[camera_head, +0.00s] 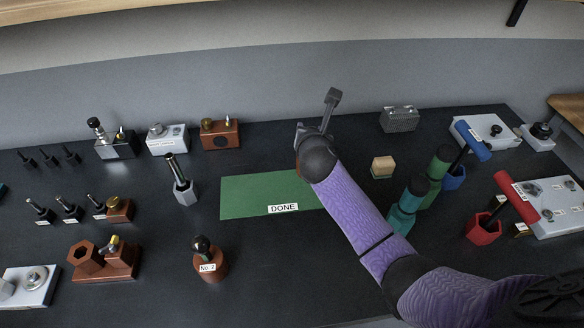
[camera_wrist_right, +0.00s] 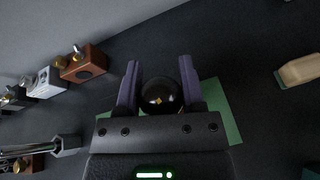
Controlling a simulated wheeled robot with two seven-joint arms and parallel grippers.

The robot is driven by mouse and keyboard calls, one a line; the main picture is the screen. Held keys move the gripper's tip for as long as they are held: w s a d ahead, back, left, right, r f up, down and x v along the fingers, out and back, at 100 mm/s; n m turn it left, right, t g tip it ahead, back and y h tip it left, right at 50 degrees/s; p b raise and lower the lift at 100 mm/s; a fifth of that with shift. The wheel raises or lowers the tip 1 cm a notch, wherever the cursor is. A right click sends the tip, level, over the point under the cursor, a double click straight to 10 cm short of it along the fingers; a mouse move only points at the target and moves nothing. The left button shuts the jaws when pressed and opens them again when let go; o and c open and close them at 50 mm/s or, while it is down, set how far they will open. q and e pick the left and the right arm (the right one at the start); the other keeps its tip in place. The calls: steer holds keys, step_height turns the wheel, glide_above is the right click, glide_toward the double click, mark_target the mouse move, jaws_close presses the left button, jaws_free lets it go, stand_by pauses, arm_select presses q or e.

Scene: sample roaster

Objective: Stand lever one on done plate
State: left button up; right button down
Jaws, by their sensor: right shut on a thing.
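The green done plate (camera_head: 245,198), labelled DONE, lies flat in the middle of the dark bench. My right arm reaches over its right end, and the wrist hides the fingertips in the head view. In the right wrist view, my right gripper (camera_wrist_right: 159,66) is shut on a round black knob (camera_wrist_right: 159,96), which I take to be lever one's. The green plate (camera_wrist_right: 224,112) shows below and beside the fingers. Lever one's body and foot are hidden, so I cannot tell whether it touches the plate. My left gripper is not in view.
A similar black-knobbed lever marked No. 2 (camera_head: 208,262) stands in front of the plate. A grey hex-based lever (camera_head: 183,184) stands left of it. The plate's left part is bare.

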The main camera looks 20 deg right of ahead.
step_height(320, 180, down, 5)
steer(key=shift+f+b, duration=0.2)
steer(key=shift+b, duration=1)
steer(key=shift+r, duration=0.2)
steer(key=shift+f, duration=0.1)
steer(key=shift+c, duration=1)
jaws_free()
steer(key=shift+s+a+r+p, duration=0.15)
steer(key=shift+s+r+p, duration=0.15)
steer(key=shift+p, duration=0.15)
steer(key=p+v, duration=0.4)
steer(key=v, duration=0.7)
steer(key=shift+s, duration=0.2)
steer(key=shift+a, duration=0.1)
